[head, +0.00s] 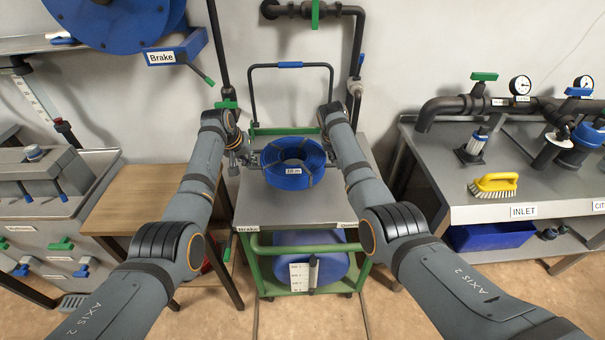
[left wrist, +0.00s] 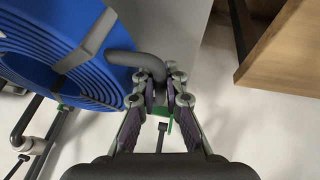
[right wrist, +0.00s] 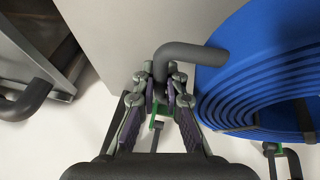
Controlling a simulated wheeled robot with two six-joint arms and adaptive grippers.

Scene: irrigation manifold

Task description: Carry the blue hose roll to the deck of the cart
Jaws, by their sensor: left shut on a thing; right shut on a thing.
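The blue hose roll (head: 305,180) is a coil with dark straps and a small white label. It is over the grey deck (head: 290,214) of the green-framed cart; I cannot tell whether it touches the deck. My left gripper (head: 247,160) is shut on the roll's grey bent handle at its left side, clear in the left wrist view (left wrist: 158,92). My right gripper (head: 328,152) is shut on the matching handle at the right side, clear in the right wrist view (right wrist: 160,90). The coil also shows in the left wrist view (left wrist: 45,50) and right wrist view (right wrist: 255,75).
The cart's push bar (head: 290,65) rises at the back, with wall pipes behind it. A wooden table (head: 125,212) stands close to the left. A grey bench (head: 440,205) with a yellow brush (head: 494,185) stands to the right. A blue tank (head: 325,266) sits low in the cart.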

